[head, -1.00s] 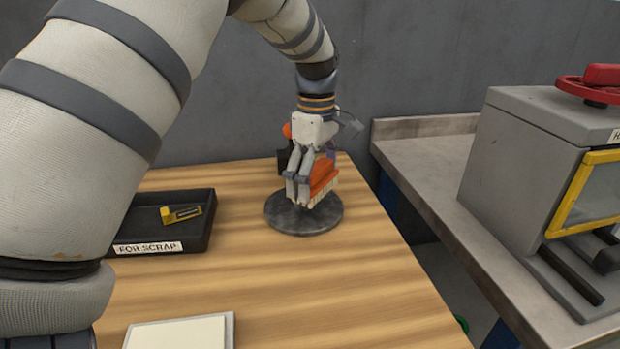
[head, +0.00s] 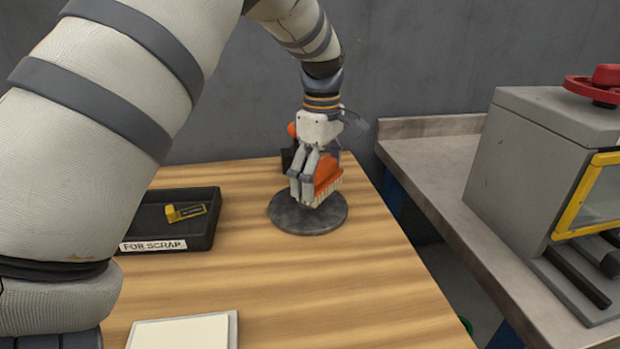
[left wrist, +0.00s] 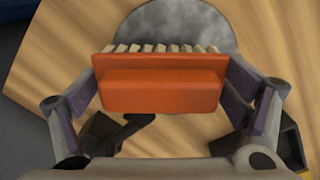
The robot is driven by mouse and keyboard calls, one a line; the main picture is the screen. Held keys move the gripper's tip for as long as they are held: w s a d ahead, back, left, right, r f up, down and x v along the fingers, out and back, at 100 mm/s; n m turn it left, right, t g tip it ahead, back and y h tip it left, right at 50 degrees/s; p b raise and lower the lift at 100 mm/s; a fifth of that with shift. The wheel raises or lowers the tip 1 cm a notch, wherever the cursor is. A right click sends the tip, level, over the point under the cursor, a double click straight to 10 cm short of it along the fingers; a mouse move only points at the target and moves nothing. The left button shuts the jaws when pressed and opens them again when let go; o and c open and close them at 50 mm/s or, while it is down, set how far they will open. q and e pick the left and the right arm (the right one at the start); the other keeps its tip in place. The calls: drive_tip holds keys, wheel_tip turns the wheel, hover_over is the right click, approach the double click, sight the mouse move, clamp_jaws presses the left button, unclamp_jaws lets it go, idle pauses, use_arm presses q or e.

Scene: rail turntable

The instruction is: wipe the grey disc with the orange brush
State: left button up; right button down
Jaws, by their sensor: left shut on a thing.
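The orange brush (head: 327,175) is held in my left gripper (head: 305,187), whose fingers are shut on it. In the left wrist view the brush (left wrist: 160,88) spans between the two fingers, with its pale bristles toward the top of the picture. The grey disc (head: 308,221) lies on the wooden table. In the head view the bristles are over the disc's right half, at or just above its surface; I cannot tell whether they touch. The disc (left wrist: 190,25) also shows beyond the bristles in the left wrist view. My right gripper is in neither view.
A black tray (head: 205,236) labelled "FOR SCRAP" holds a yellow piece (head: 186,212) left of the disc. A white pad (head: 182,331) lies at the table's (head: 330,290) front. A grey cabinet (head: 530,160) stands on a separate bench to the right. The table in front of the disc is clear.

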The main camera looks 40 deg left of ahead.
use_arm(q)
drive_tip(key=shift+r, duration=0.1)
drive_tip(key=shift+d+r+p, duration=0.1)
drive_tip(key=shift+r+p, duration=0.3)
drive_tip(key=shift+r, duration=3.6)
drive_tip(key=shift+f, duration=0.1)
